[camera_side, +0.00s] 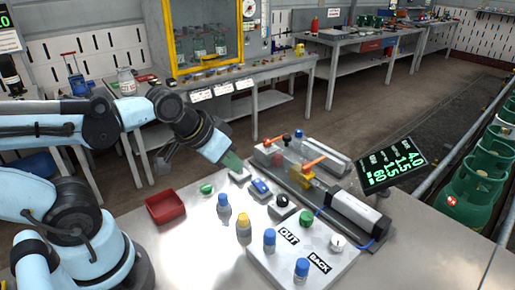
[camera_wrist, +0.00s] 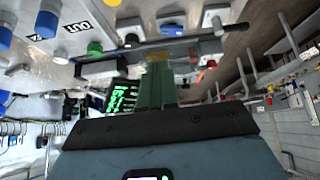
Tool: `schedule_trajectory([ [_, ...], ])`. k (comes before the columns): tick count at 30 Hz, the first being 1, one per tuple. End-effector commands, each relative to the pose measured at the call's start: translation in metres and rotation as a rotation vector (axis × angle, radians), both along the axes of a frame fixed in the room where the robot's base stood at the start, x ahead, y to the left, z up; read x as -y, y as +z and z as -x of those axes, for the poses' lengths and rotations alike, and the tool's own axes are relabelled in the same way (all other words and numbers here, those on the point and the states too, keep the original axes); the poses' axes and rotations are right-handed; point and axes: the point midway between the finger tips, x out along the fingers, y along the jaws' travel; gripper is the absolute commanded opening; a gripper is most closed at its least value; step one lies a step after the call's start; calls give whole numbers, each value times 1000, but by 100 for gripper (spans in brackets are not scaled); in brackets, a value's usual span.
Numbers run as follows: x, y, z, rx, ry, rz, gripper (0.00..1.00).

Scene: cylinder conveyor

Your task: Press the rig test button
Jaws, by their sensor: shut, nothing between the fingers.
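My gripper (camera_side: 232,162) has green fingers, pressed together and empty; they also show in the wrist view (camera_wrist: 157,68). In the side view the fingertips are just above a small pale block (camera_side: 240,174) at the rig's left end; contact cannot be told. A green button (camera_side: 207,188) on a pale base sits on the table to the left of it. A blue switch (camera_side: 261,187) is to its right, and a black knob (camera_side: 282,201) lies beyond. A green knob (camera_side: 306,217) stands on the white panel. No readable label shows which one is the rig test button.
The rig with orange handles and a grey cylinder (camera_side: 350,214) lies behind the controls. Blue-capped and yellow-capped bottles (camera_side: 244,226) stand in front. A red tray (camera_side: 166,207) is at the left. A display (camera_side: 391,165) stands behind.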

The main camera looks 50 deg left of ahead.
Motion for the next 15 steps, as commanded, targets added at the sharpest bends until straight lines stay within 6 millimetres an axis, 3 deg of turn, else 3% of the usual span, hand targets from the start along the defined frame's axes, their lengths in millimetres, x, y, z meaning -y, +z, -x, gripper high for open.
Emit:
schedule_trajectory([
  [10, 4, 2, 1, 1, -29, -17, 0],
  [15, -5, 5, -1, -42, -19, -29, 0],
])
